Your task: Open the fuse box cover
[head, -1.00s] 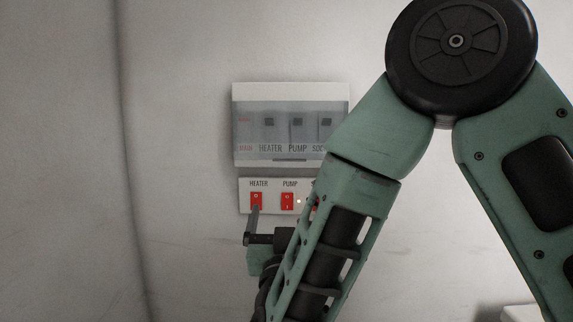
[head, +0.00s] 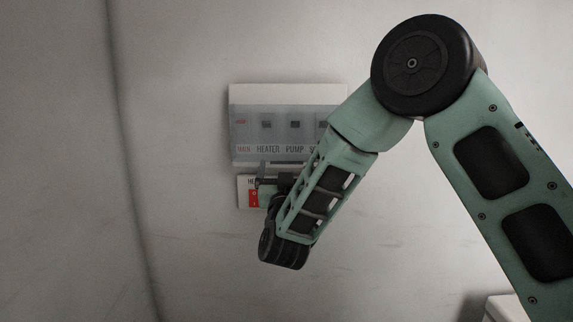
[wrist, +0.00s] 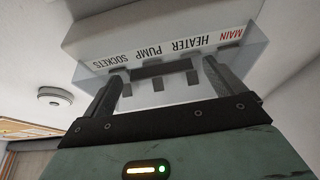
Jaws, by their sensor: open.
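The fuse box (head: 285,94) is white and mounted on the wall in the head view. Its translucent grey cover (head: 270,120) is shut over the MAIN, HEATER, PUMP and SOCKETS labels, with dark switches showing through. The cover also shows inverted in the wrist view (wrist: 150,97), with a dark bar (wrist: 165,70) at its edge. My gripper (head: 268,182) is just below the cover's lower edge. In the wrist view its two fingers (wrist: 160,72) are apart, one either side of the dark bar. Whether they touch the cover, I cannot tell.
A white switch panel (head: 243,194) with a red switch (head: 254,198) sits right under the fuse box, mostly hidden by my gripper and arm. A white box edge (head: 497,308) shows at lower right. A round ceiling fixture (wrist: 55,97) shows in the wrist view.

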